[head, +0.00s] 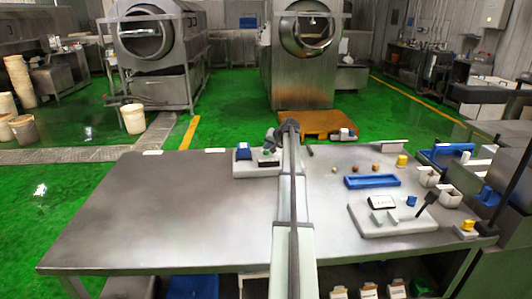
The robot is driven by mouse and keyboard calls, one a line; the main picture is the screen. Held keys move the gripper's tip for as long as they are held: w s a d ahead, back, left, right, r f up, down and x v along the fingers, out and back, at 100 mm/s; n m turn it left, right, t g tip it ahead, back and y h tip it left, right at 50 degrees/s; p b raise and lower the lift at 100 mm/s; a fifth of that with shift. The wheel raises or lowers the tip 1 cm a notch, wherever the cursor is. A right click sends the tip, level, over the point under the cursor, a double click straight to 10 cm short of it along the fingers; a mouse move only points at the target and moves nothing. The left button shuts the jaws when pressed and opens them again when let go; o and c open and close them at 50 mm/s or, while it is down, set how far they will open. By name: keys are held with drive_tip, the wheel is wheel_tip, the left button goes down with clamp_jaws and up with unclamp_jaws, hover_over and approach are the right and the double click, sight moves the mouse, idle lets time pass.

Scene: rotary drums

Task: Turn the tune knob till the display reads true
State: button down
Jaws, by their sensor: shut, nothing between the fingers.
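My gripper (269,149) is at the far edge of the table, at the end of my arm, over a low pale panel (241,171). It is small in view, and its fingers look shut and empty. The panel carries a blue block (244,152) and a small dark display-like face (268,163). I cannot read any text on it. No tune knob can be made out; my gripper and arm cover part of the panel. Whether my gripper touches anything there cannot be told.
The steel table (150,215) is bare at left. At right are a pale board (375,231) with a white-faced unit (382,202) and black lever (426,204), a blue tray (372,181), small balls, a yellow block (402,160) and white cups (429,177).

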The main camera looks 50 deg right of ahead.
sight(267, 152)
drive_tip(key=shift+f, duration=0.5)
idle(0.7)
drive_tip(key=shift+r, duration=0.95)
drive_tip(key=shift+r, duration=2.5)
